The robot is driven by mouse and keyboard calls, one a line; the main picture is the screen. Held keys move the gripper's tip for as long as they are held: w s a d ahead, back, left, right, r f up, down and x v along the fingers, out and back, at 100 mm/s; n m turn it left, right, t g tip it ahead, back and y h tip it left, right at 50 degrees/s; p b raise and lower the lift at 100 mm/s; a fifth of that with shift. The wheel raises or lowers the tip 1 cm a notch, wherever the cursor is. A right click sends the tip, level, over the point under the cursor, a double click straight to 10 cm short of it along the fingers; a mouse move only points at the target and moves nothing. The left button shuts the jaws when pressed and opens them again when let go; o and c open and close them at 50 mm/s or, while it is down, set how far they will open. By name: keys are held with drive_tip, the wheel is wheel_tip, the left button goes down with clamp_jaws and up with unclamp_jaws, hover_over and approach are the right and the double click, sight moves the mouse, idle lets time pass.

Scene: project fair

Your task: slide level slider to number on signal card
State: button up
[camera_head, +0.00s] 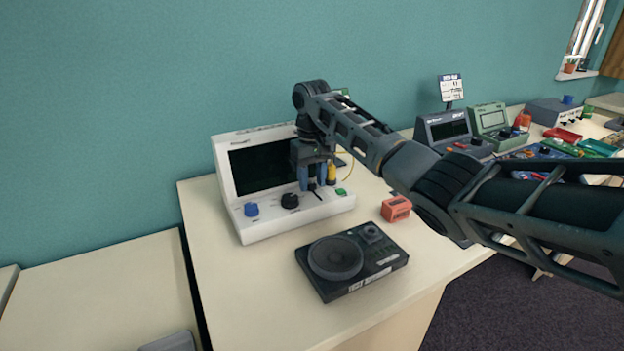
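A white device (236,180) with a dark screen stands on the near table against the wall. Its sloping front panel carries a blue knob (251,209), a black knob (289,201) and a green button (341,191). My gripper (313,184) points down over the right part of this panel. Its two bluish fingers stand a little apart. A small dark piece, perhaps the level slider (316,193), shows just below the fingertips; I cannot tell if they touch it. A white card (451,88) with print too small to read stands at the back right, perhaps the signal card.
A black speaker box (378,262) and a small orange box (396,209) are on the table in front of the device. A yellow part (331,172) is right of my fingers. More devices and coloured trays stand along the right.

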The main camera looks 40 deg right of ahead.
sight(312, 183)
drive_tip(key=shift+o, duration=0.6)
drive_tip(key=shift+r+b, duration=0.4)
drive_tip(key=shift+r, duration=3.45)
